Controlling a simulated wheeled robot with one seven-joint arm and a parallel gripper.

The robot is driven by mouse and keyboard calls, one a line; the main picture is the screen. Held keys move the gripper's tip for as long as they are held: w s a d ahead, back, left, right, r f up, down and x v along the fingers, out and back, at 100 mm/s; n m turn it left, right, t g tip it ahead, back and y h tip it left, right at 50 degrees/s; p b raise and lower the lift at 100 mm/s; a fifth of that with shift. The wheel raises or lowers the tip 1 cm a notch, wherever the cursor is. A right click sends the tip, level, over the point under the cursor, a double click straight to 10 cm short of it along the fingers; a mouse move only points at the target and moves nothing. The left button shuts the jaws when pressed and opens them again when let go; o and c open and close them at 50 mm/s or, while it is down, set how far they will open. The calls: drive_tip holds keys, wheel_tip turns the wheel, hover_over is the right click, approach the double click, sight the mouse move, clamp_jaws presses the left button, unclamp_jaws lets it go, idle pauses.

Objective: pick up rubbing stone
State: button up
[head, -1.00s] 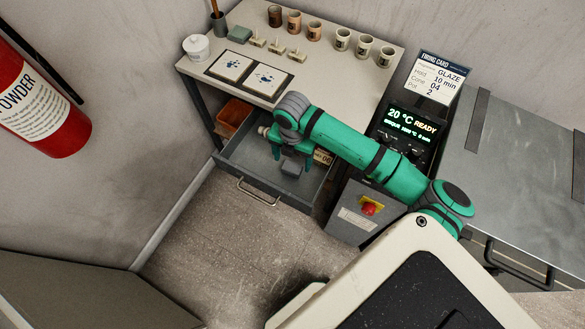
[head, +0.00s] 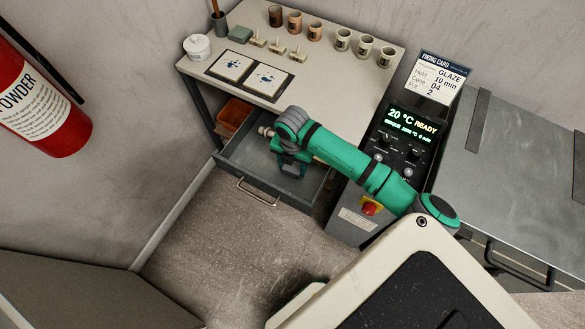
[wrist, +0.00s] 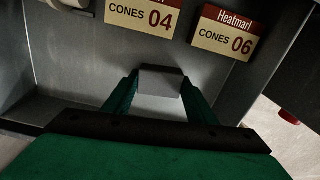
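The rubbing stone, by its look a small grey block (wrist: 161,82), is in the open grey drawer (head: 318,190). My gripper (head: 292,168) reaches down into the drawer at the block. In the wrist view, the green fingers of my gripper (wrist: 160,92) stand on either side of the block, close against it. Whether they press on it I cannot tell. In the head view my gripper and wrist mostly hide the block. I see no clear lift off the drawer floor.
Boxes marked Cones 04 (wrist: 142,14) and Cones 06 (wrist: 222,32) lie beside the block. An orange bin (head: 234,115) is under the table (head: 330,75), which holds cups, tiles and a white tub. A kiln controller (head: 408,135) stands at the right.

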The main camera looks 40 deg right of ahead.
sight(293, 167)
drive_tip(key=shift+r, duration=0.1)
drive_tip(key=shift+c, duration=0.2)
drive_tip(key=shift+r, duration=0.55)
wheel_tip(293, 167, up, 2)
drive_tip(key=shift+s+r, duration=0.1)
drive_tip(key=s+a+r, duration=0.3)
drive_tip(key=s+r, duration=0.6)
drive_tip(key=s, duration=0.4)
drive_tip(key=shift+s+a+r, duration=0.2)
drive_tip(key=shift+a+r, duration=0.05)
drive_tip(key=shift+r, duration=0.05)
